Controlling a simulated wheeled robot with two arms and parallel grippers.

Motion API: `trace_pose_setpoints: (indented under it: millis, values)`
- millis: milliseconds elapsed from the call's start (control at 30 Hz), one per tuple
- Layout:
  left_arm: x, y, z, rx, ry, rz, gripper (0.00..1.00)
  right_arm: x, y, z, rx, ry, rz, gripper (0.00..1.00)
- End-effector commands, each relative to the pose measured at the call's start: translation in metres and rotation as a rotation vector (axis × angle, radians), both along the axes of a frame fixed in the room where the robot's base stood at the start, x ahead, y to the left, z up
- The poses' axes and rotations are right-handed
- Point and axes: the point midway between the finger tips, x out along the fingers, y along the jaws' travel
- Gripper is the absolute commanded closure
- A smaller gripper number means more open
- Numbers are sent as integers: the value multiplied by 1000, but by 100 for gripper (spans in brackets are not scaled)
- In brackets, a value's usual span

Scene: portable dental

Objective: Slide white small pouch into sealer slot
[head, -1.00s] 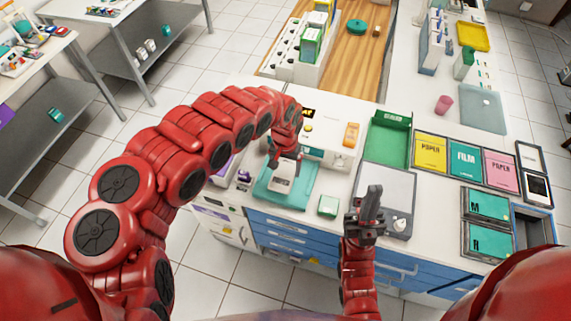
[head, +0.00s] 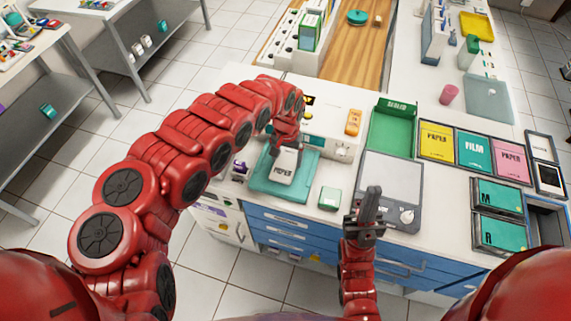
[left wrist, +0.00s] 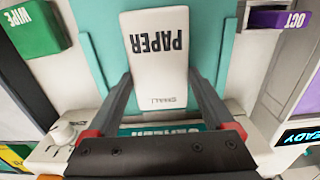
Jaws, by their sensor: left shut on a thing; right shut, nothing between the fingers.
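The white small pouch (head: 283,166), labelled PAPER, is over the teal mat (head: 259,187) in front of the white sealer (head: 325,147). In the left wrist view the pouch (left wrist: 158,62) also reads SMALL, and its SMALL end lies between the fingers. My left gripper (head: 286,146) is shut on that end, on the sealer side. Whether the pouch touches the mat is unclear. The sealer's teal label strip (left wrist: 160,130) shows partly behind the gripper; the slot itself is hidden. My right gripper (head: 370,208) is shut and empty, in front of the grey scale-like device (head: 388,182).
A small green box (head: 329,198) stands right of the mat. A green tray (head: 392,131) and paper and film packs (head: 436,142) lie further right. A purple box (head: 240,167) is left of the mat. My left arm covers the counter's left part.

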Motion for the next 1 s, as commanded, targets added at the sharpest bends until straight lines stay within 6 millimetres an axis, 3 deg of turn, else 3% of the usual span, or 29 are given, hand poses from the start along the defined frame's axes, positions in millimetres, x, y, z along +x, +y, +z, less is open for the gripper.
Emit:
trace_pose_setpoints:
  millis: [400,1000]
  values:
    - [16,-6,-3,-1,-2,0,71,0,0,-32,0,0,0,100]
    - [20,-6,0,0,-1,0,71,0,0,-37,0,0,0,100]
